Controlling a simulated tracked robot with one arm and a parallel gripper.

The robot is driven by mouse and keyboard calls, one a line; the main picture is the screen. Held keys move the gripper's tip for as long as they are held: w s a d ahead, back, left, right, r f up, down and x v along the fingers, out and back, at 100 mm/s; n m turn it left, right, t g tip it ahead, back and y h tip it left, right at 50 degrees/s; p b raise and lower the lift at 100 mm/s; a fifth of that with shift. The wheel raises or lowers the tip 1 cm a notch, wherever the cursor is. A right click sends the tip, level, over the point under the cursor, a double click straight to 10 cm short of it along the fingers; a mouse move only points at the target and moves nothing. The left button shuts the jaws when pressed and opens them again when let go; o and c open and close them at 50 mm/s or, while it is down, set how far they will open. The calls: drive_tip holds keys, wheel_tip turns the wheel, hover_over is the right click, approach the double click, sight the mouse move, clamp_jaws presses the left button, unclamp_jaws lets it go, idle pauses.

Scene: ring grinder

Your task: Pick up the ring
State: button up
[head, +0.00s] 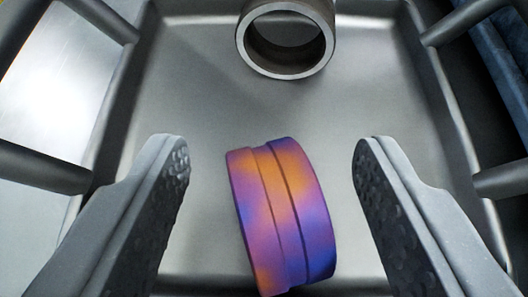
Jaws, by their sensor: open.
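A ring (280,217) with purple, orange and blue heat-tint colours and a groove around its outside lies in a grey metal tray (200,90). It shows its outer side, slightly tilted in the picture; its opening is not visible. My gripper (272,160) is open, with one textured finger to the left of the ring and one to the right. There is a clear gap between the ring and each finger. A second ring (286,68), plain grey metal, is at the top of the picture with its round opening facing me; its upper edge is cut off.
Raised tray walls run along the left and right. Metal bars (45,167) stick out at both sides, near the fingers and higher up. The tray floor between the two rings is clear. A bright metal surface lies beyond the left wall.

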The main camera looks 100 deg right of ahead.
drive_tip(key=shift+x, duration=1.25)
drive_tip(key=shift+c, duration=0.3)
clamp_jaws()
drive_tip(key=shift+r, duration=0.1)
